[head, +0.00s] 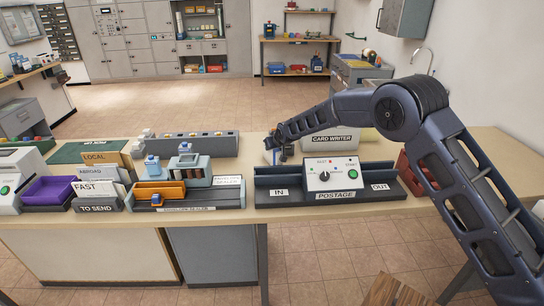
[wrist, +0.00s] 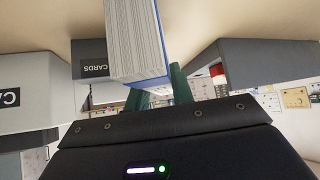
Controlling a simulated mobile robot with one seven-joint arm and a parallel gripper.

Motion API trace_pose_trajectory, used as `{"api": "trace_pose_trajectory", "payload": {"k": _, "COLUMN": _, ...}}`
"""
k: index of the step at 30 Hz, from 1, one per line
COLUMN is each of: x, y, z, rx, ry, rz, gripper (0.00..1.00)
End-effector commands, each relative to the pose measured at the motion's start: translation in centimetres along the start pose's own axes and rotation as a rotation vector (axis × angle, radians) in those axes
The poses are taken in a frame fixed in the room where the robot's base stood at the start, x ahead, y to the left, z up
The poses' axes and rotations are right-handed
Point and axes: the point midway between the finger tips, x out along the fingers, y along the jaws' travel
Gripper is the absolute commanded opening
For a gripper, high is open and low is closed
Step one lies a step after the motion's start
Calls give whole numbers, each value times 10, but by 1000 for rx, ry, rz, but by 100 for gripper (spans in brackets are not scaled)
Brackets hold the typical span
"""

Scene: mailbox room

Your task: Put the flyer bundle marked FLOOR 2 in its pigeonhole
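My gripper (head: 277,150) is low over the far side of the counter, just left of the card writer. In the wrist view its two green fingers (wrist: 160,95) are apart, beside the lower end of a thick stack of white sheets with a blue edge (wrist: 137,45). The stack overlaps the left finger, and the right finger is close to the blue edge. I cannot tell whether the fingers grip it. No FLOOR 2 mark is readable on it. A dark unit of small compartments (head: 58,32) stands at the back left; its labels are too small to read.
A dark box marked CARDS (wrist: 90,60) is right beside the stack. The card writer (head: 334,142) and postage machine (head: 333,175) are close to my gripper. A long grey block (head: 195,144) lies to its left. The tiled floor (head: 200,95) behind the counter is clear.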

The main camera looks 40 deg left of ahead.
Motion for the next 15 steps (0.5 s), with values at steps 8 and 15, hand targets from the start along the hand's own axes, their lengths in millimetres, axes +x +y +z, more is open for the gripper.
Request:
{"api": "trace_pose_trajectory", "payload": {"k": 8, "x": 0, "y": 0, "z": 0, "rx": 0, "ry": 1, "rz": 0, "gripper": 0}}
{"api": "trace_pose_trajectory", "payload": {"k": 15, "x": -7, "y": 0, "z": -8, "rx": 0, "ry": 2, "rz": 0, "gripper": 0}}
